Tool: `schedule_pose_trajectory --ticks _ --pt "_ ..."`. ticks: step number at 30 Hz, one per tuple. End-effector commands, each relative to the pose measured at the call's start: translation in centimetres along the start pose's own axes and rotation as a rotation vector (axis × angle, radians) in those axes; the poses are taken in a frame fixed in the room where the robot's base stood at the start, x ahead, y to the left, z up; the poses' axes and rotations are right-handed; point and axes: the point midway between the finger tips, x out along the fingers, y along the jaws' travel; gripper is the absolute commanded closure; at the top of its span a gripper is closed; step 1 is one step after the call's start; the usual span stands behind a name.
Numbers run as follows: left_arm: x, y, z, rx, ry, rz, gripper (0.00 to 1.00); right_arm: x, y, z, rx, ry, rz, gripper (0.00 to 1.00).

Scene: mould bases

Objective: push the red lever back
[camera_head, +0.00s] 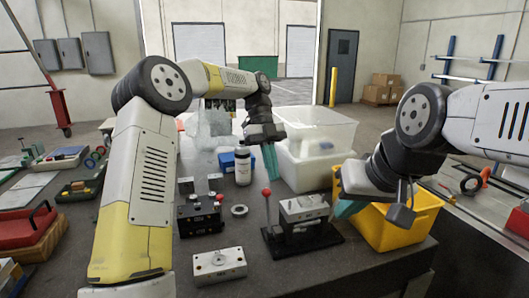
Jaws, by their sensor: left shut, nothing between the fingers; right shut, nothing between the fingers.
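The red lever (266,193) is a thin upright rod with a red ball knob, at the left end of a black base plate (322,242). A grey metal mould block (303,208) sits on that plate to the right of the lever. My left gripper (270,162) is shut and empty, its teal fingers pointing down above and behind the knob, apart from it in the picture. My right gripper (346,208) is shut and empty, beside the right end of the mould block, partly in front of the yellow bin; whether it touches the block cannot be told.
A black block with a small red knob (200,216), a metal ring (239,211) and a light metal block (219,264) lie left of the lever. A white bottle (243,168), clear bins (316,132) and a yellow bin (397,234) stand behind and right.

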Motion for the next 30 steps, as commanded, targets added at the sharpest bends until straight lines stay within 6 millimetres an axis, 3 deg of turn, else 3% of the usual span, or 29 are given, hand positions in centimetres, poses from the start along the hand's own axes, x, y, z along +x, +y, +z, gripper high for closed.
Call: schedule_pose_trajectory --ticks 6,12,30 --pt "-3.5 -0.3 1.2 0.002 0.000 -0.002 1.00 0.0 0.0 0.0 -0.001 0.001 0.000 1.00" --pt "-5.3 -0.3 1.9 0.003 0.000 0.000 1.00 0.0 0.0 0.0 -0.001 0.001 0.000 1.00" --pt "-6.2 -0.2 1.8 -0.012 -0.008 0.001 1.00 0.0 0.0 0.0 -0.001 0.001 0.000 1.00"
